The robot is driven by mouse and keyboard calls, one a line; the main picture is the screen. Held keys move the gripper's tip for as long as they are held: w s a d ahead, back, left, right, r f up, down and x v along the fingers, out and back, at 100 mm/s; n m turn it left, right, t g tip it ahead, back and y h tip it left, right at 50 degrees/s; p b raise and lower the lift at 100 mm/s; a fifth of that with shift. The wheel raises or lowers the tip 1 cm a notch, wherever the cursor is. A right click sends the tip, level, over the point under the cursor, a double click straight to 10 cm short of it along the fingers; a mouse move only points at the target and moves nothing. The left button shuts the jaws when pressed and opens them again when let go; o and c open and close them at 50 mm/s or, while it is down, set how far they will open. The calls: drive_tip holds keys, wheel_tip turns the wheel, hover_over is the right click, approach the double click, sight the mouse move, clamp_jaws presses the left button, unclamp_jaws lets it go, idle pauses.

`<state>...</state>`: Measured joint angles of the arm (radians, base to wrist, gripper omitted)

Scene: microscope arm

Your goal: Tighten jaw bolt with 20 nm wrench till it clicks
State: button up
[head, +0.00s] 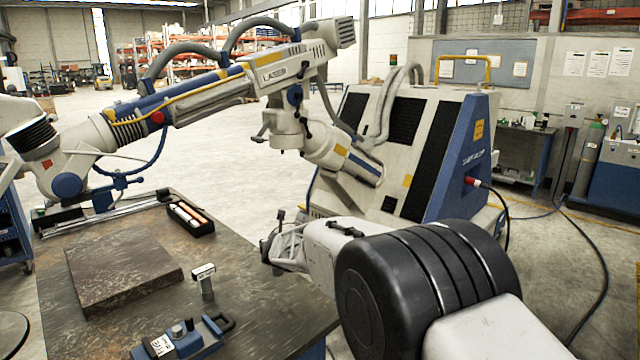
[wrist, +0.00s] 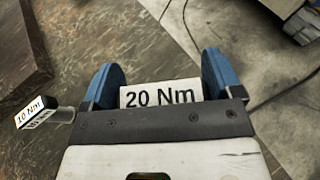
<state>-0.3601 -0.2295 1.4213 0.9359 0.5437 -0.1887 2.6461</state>
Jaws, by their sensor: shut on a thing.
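My gripper (head: 278,252) is over the right edge of the dark workbench (head: 110,335). In the wrist view its two blue fingers (wrist: 161,76) are closed on the 20 Nm wrench (wrist: 160,95), whose white label faces the camera. The rest of that wrench is hidden or hard to make out. The 10 Nm wrench (head: 205,283) stands on the bench left of my gripper; its labelled head also shows in the wrist view (wrist: 36,112). A blue and grey clamp-like fixture (head: 185,340) with a knob on top lies at the front; I cannot tell which part is the jaw bolt.
A flat brown stone slab (head: 122,268) lies on the bench. Behind it is an open black case (head: 190,219) with coloured sticks. A large white and blue jointed arm (head: 200,95) reaches over the back. Bare bench lies between the slab and the fixture.

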drive_tip(key=d+f+m+h, duration=0.2)
drive_tip(key=d+f, duration=0.2)
drive_tip(key=d, duration=0.7)
drive_tip(key=s+d+f+m+h, duration=0.1)
drive_tip(key=d+f, duration=0.4)
drive_tip(key=d, duration=0.6)
drive_tip(key=s+d+f+m+h, duration=0.1)
drive_tip(key=d+f+m+h, duration=0.2)
drive_tip(key=d, duration=0.7)
drive_tip(key=shift+s+d+f+h, duration=0.15)
drive_tip(key=shift+d+f+h, duration=0.25)
drive_tip(key=shift+f+h, duration=0.3)
drive_tip(key=shift+r, duration=0.1)
